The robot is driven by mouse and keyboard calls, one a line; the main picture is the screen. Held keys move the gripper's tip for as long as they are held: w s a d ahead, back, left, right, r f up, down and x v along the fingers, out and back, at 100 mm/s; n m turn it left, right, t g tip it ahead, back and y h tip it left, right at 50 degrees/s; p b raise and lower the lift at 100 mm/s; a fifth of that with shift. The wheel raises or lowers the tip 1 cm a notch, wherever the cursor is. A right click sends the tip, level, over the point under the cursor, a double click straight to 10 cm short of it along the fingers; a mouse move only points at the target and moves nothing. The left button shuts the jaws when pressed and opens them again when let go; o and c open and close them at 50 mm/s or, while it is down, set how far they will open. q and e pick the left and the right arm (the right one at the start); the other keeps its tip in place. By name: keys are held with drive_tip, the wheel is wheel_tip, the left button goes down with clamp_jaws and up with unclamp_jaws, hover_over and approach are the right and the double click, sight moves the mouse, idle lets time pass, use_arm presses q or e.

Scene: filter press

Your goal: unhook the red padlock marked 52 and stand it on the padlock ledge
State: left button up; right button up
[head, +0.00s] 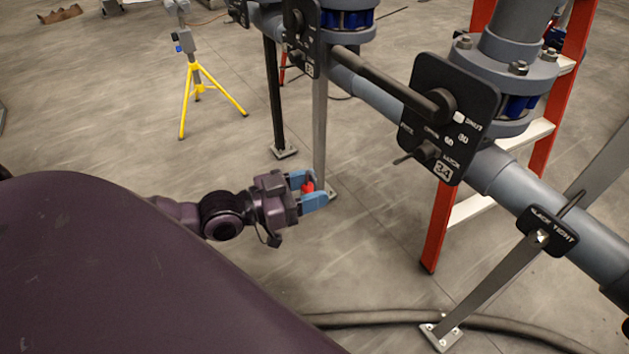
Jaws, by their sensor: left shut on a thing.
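My left gripper (308,192) has blue fingers and is shut on a small red thing, the red padlock (308,187). It holds the padlock in front of a grey support post, clear of the valve plates. Only a little of the padlock shows between the fingers, so the mark on it cannot be read. No padlock ledge can be made out. My right gripper is not in view.
A grey pipe (375,97) with black valve plates, one marked 34 (445,120), runs across the right. A red ladder (437,220) stands behind it. A yellow tripod (196,85) stands at the back left. A dark hose (480,322) lies on the floor.

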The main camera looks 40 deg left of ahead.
use_arm(q)
drive_tip(key=shift+s+d+p+v, duration=0.15)
drive_tip(key=shift+p+v, duration=0.1)
drive_tip(key=shift+v, duration=0.6)
drive_tip(key=shift+d+p+v, duration=0.15)
drive_tip(key=shift+p+v, duration=0.05)
drive_tip(key=shift+v, duration=0.7)
drive_tip(key=shift+s+d+p+v, duration=0.15)
drive_tip(key=shift+p+v, duration=0.1)
drive_tip(key=shift+v, duration=0.6)
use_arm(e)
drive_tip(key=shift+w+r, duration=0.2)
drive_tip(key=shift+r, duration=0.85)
use_arm(q)
drive_tip(key=shift+w+f, duration=0.1)
